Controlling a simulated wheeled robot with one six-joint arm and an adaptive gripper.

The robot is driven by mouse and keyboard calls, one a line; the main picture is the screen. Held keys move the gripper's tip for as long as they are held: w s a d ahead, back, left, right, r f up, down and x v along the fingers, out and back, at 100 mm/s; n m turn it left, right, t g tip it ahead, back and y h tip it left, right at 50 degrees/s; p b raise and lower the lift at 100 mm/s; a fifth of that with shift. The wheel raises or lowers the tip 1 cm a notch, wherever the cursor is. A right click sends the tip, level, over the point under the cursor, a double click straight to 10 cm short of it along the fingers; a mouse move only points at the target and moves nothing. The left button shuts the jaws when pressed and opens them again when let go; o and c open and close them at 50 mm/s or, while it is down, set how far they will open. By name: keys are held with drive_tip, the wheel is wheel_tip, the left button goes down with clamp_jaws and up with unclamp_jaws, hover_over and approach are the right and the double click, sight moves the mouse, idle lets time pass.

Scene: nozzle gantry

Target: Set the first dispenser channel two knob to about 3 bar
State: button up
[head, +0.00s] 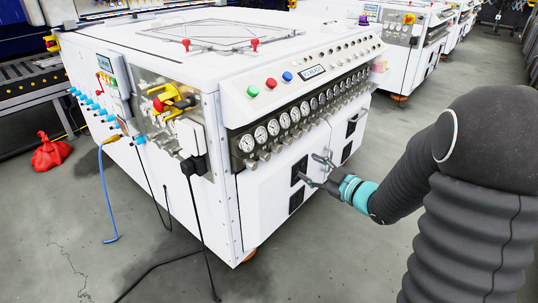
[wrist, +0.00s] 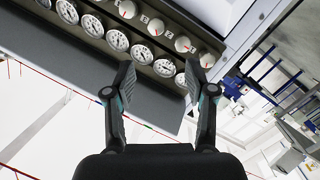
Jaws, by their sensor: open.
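The nearest white cabinet (head: 265,205) has a row of round pressure gauges (head: 285,121) along its front, with silver knobs (head: 264,155) below them. In the wrist view, the gauges (wrist: 140,53) run diagonally across the top. Pale round knobs (wrist: 155,26) with red marks lie beyond them. My gripper (head: 314,170) is open and empty, in front of the cabinet below the gauge row. In the wrist view, my gripper's fingers (wrist: 160,78) stand apart, with gauges showing between and beyond their tips.
Black door handles (head: 297,170) are on the cabinet front near my gripper. Colored buttons (head: 271,83) sit above the gauges. A black cable (head: 203,235) hangs at the near corner onto the floor. Similar machines (head: 408,50) stand behind at right. Open floor lies at right.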

sight(268, 157)
drive_tip(key=w+a+y, duration=0.1)
drive_tip(key=w+a, duration=0.1)
drive_tip(key=a, duration=0.2)
drive_tip(key=w+a+f+n+g+y, duration=0.1)
drive_tip(key=w+a, duration=0.1)
drive_tip(key=a, duration=0.2)
drive_tip(key=w+a+y+p, duration=0.1)
drive_tip(key=w+a, duration=0.1)
drive_tip(key=a, duration=0.2)
drive_tip(key=shift+w+a+f, duration=0.25)
drive_tip(key=shift+w+a, duration=0.05)
drive_tip(key=shift+w, duration=0.05)
clamp_jaws()
